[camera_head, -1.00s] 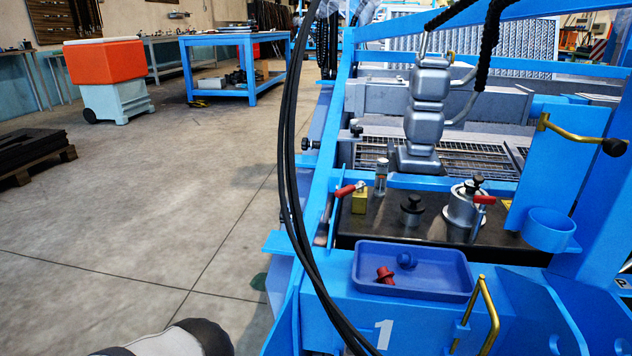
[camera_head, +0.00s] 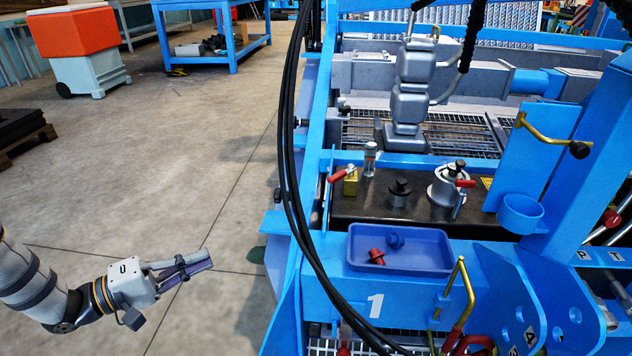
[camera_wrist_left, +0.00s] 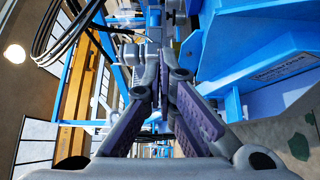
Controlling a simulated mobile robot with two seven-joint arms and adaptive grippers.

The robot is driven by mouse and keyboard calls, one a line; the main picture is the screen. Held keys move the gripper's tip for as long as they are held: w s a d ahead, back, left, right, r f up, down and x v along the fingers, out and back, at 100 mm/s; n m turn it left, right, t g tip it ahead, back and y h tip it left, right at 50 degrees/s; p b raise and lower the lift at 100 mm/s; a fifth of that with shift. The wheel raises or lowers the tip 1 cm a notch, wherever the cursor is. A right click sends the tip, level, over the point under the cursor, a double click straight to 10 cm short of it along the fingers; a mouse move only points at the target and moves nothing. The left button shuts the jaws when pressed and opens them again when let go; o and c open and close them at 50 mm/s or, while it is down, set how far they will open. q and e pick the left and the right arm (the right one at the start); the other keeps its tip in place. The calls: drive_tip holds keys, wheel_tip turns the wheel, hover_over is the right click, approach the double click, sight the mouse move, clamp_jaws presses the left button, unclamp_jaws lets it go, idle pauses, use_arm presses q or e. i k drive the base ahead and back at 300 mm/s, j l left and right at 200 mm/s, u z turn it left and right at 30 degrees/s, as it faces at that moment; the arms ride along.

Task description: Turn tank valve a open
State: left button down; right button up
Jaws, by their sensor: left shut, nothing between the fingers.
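The black tank top (camera_head: 415,210) on the blue machine carries a brass valve (camera_head: 350,184) with a red lever (camera_head: 338,176) pointing left. A silver round fitting (camera_head: 445,187) with a second red lever (camera_head: 466,183) stands to its right. I cannot tell which one is tank valve a. My left gripper (camera_head: 208,261) is shut and empty over the floor, left of the machine and apart from it. Its fingers (camera_wrist_left: 165,65) also show in the left wrist view, pointing at blurred blue machine parts. My right gripper is out of view.
Black hoses (camera_head: 291,150) hang between my left gripper and the tank top. A blue tray (camera_head: 420,262) with a red cap (camera_head: 376,256) and a blue cap (camera_head: 395,241) sits in front. A brass handle (camera_head: 462,285) rises at its right.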

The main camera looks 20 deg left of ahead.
sight(337, 176)
drive_tip(key=i, duration=1)
